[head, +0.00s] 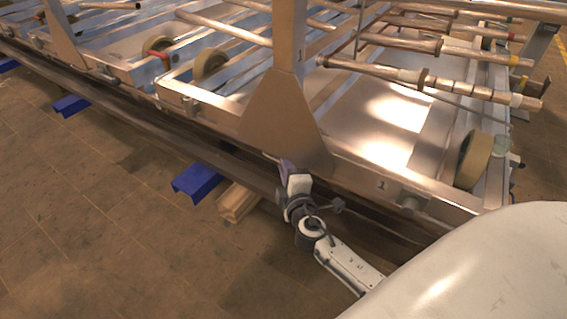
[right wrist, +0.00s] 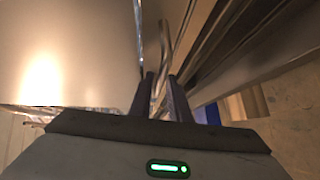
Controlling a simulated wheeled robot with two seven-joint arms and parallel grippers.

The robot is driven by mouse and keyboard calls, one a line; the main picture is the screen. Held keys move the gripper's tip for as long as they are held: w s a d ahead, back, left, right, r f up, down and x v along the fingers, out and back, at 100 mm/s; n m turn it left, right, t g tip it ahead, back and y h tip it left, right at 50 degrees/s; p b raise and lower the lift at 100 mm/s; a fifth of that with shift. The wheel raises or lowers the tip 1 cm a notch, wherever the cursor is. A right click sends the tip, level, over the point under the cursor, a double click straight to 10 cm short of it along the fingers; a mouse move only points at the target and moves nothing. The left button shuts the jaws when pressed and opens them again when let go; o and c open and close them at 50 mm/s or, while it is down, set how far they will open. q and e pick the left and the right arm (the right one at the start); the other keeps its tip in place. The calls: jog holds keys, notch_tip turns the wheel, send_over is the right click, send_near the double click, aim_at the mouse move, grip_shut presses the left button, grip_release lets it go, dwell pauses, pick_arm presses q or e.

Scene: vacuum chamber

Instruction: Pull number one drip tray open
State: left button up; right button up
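The number one drip tray (head: 395,135) is the wide, shiny metal tray at the right in the head view. A small mark like a 1 (head: 382,185) shows on its front rim. My right gripper (head: 287,168) is at the frame's front edge, below a triangular metal plate. In the right wrist view a thin, bent metal handle (right wrist: 164,42) runs between the two fingers (right wrist: 160,88), which are close on either side of it. They look shut on it, though the contact is partly hidden. My left gripper is out of view.
A metal post with a triangular plate (head: 285,120) rises just above my gripper. Rollers (head: 474,160) and pipes (head: 430,78) sit over the trays. Blue blocks (head: 198,182) and wooden beams (head: 237,202) lie under the frame. The tiled floor (head: 110,215) in front is clear.

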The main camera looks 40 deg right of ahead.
jog(key=shift+w+d, duration=0.2)
jog(key=shift+w, duration=0.3)
jog(key=shift+w+d+f, duration=0.1)
jog(key=shift+w+d, duration=0.05)
jog(key=shift+w, duration=0.1)
grip_shut()
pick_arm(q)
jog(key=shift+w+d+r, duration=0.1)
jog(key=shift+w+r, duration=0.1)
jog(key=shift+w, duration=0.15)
